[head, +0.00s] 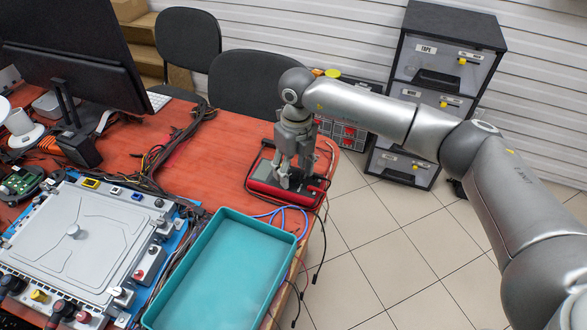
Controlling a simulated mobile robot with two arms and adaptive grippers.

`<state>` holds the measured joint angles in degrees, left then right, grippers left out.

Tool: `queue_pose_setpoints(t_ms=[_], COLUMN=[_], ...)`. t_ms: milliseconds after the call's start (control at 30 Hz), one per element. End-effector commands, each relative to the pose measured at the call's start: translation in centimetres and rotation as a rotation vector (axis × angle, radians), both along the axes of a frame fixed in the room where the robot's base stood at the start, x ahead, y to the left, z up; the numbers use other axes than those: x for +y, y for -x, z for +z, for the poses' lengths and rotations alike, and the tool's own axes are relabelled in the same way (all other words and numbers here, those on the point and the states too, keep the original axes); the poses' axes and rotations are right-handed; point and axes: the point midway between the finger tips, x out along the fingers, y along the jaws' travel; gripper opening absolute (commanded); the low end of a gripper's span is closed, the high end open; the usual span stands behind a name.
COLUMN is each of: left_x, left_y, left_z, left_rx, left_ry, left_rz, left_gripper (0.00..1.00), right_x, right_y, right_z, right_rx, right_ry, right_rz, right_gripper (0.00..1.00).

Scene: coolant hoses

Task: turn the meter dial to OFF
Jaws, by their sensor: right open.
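The meter (260,186) is a red-edged device with a dark face, lying near the right edge of the red-brown table. My right gripper (285,178) points down over the meter, with its fingers apart and their tips at or just above its face. I cannot tell whether they touch it. The dial is hidden behind the fingers, so its setting cannot be read. My left gripper is not in view.
A teal tray (292,240) stands in front of the meter. A grey plate fixture (75,258) is at the left front. Cables (160,160) run across the table (205,185). A monitor (75,50), chairs (245,80) and a drawer cabinet (440,60) are behind.

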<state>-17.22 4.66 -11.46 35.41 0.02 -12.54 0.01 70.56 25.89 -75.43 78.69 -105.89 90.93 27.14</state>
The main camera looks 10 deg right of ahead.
Motion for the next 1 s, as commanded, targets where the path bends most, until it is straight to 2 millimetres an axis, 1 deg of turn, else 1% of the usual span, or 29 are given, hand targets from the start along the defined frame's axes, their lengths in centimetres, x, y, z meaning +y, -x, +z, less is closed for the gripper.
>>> queue_pose_setpoints(t_ms=[167, 400, 533, 700, 1000], left_x=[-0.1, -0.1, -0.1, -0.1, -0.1], left_y=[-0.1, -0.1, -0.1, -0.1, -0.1], left_z=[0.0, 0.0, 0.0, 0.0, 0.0], left_rx=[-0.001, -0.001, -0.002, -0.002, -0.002], left_ry=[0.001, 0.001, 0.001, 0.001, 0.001], left_rz=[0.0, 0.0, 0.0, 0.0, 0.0], left_gripper=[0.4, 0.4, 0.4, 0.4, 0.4], right_x=[-0.1, -0.4, -0.4, -0.5, -0.5], right_y=[-0.2, -0.3, -0.3, -0.2, -0.2], right_z=[3.0, 8.1, 10.1, 11.4, 11.6], right_rx=[-0.006, -0.005, -0.004, -0.001, -0.001], right_ry=[-0.001, -0.001, -0.001, 0.0, 0.0], right_rz=[0.0, 0.0, 0.0, 0.0, 0.0], right_gripper=[0.54, 0.54, 0.54, 0.54, 0.54])
